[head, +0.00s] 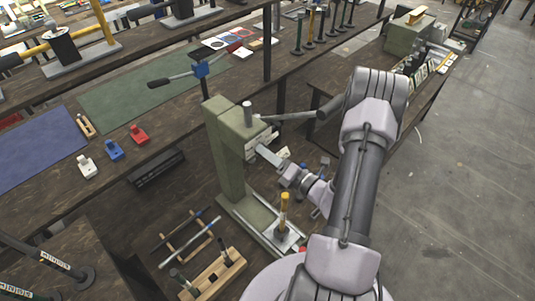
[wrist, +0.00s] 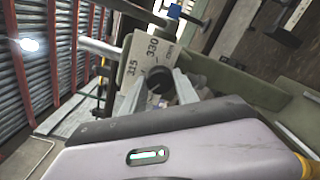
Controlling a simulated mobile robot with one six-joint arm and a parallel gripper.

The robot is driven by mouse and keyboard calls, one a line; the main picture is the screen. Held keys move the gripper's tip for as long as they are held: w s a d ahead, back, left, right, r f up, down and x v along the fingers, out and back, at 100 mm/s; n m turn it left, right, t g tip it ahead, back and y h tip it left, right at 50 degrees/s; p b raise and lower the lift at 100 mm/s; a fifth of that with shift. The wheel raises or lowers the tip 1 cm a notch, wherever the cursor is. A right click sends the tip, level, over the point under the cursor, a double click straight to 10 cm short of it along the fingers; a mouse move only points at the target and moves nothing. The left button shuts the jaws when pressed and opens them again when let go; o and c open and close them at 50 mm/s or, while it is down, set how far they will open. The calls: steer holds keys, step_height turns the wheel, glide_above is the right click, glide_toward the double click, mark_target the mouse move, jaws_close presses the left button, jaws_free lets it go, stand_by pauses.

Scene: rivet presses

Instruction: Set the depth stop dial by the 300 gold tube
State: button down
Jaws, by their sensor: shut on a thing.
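The green rivet press (head: 228,150) stands at the middle of the head view. In the wrist view its pale scale plate (wrist: 150,52) shows the marks 315 and 330. The depth stop dial (wrist: 158,77), a dark round knob, is in front of that plate. My gripper (wrist: 160,90) has a finger on each side of the dial and is shut on it. In the head view my gripper (head: 278,163) reaches the press head; the dial is hidden there. A gold-topped tube (head: 285,208) stands upright at the press base. Its number cannot be read.
The press lever (head: 290,116) sticks out right, close to my arm. A wooden rack with rods (head: 215,272) lies at front left. Red (head: 138,134), blue (head: 114,150) and white (head: 86,167) blocks sit on the left bench. Open floor (head: 460,190) is at the right.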

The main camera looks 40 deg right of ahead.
steer(key=c, duration=0.9)
jaws_free()
steer(key=s, duration=0.5)
steer(key=s+d+p, duration=0.1)
steer(key=s, duration=0.5)
steer(key=s+d, duration=0.1)
steer(key=s, duration=0.5)
steer(key=shift+s+d+p, duration=0.15)
steer(key=shift+d+p, duration=0.05)
steer(key=shift+p, duration=0.2)
